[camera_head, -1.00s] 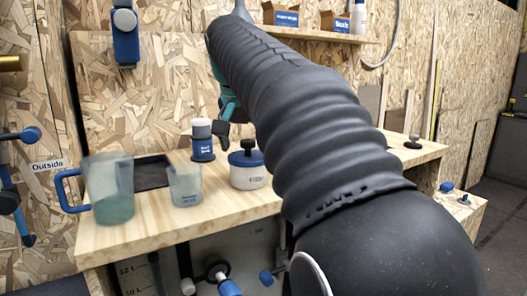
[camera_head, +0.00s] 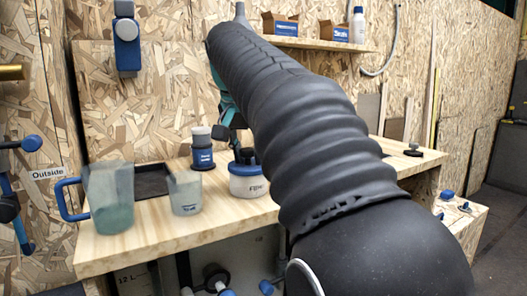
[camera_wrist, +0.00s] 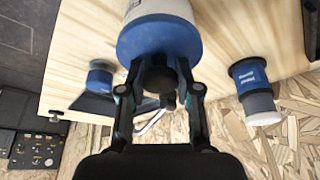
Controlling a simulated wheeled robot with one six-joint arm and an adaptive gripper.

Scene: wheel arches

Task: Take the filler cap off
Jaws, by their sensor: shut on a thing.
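The filler pot (camera_head: 248,187) is a white tub with a blue lid and black knob, standing on the wooden bench in the head view. Its blue cap (camera_wrist: 135,42) fills the upper middle of the wrist view, with the white body (camera_wrist: 160,9) beyond it. My gripper (camera_wrist: 160,68) is shut on the cap's black knob (camera_wrist: 160,80), one finger on each side. The cap appears seated on the pot; I see no gap. In the head view my arm hides most of the gripper and the pot's right side.
A blue-handled jug (camera_head: 110,200) and a clear beaker (camera_head: 185,195) stand left of the pot. A blue and white canister (camera_head: 203,150) stands just behind it. A dark tray (camera_head: 152,182) lies near the wall. A shelf with boxes (camera_head: 280,25) is above.

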